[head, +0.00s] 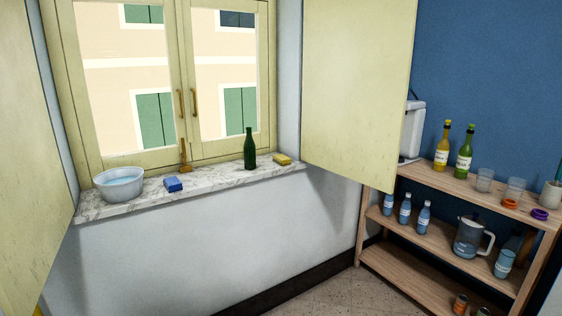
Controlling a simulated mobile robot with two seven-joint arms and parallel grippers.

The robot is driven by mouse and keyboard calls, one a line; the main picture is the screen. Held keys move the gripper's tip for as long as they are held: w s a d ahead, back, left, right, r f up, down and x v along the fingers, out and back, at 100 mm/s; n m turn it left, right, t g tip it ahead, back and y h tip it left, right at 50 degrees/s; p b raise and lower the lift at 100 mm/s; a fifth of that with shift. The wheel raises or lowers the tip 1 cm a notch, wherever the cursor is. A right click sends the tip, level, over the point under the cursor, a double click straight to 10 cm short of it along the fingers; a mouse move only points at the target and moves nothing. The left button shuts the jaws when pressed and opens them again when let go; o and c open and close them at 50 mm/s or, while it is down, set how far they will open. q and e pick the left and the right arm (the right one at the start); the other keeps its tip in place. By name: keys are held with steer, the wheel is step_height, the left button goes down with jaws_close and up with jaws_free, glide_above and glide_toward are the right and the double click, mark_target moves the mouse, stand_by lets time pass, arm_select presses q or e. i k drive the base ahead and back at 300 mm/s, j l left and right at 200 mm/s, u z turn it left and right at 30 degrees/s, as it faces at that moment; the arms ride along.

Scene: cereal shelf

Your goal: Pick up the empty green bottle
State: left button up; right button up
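A dark green bottle (250,149) stands upright on the marble windowsill, right of the middle of the sill. It has no label that I can see, and I cannot tell from here whether it is empty. Neither of my grippers shows in the head view.
The marble sill (222,178) also holds a bowl of water (119,184), a blue sponge (173,184) and a yellow sponge (282,159). Open shutters (359,80) flank the window. The wooden shelf (408,240) carries glasses, small bottles and a pitcher (469,238). The floor between is clear.

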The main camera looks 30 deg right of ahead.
mark_target(249, 148)
steer(key=i+l+z, duration=0.1)
steer(key=i+l, duration=0.2)
steer(key=i+l+z, duration=0.1)
steer(key=i+l, duration=0.2)
steer(key=i, duration=0.2)
steer(key=i+l+z, duration=0.1)
steer(key=i+l, duration=0.15)
steer(key=i, duration=0.15)
steer(key=i+l+z, duration=0.1)
steer(key=i, duration=0.3)
steer(key=i+l+z, duration=0.1)
steer(key=i+l, duration=0.2)
steer(key=i, duration=0.15)
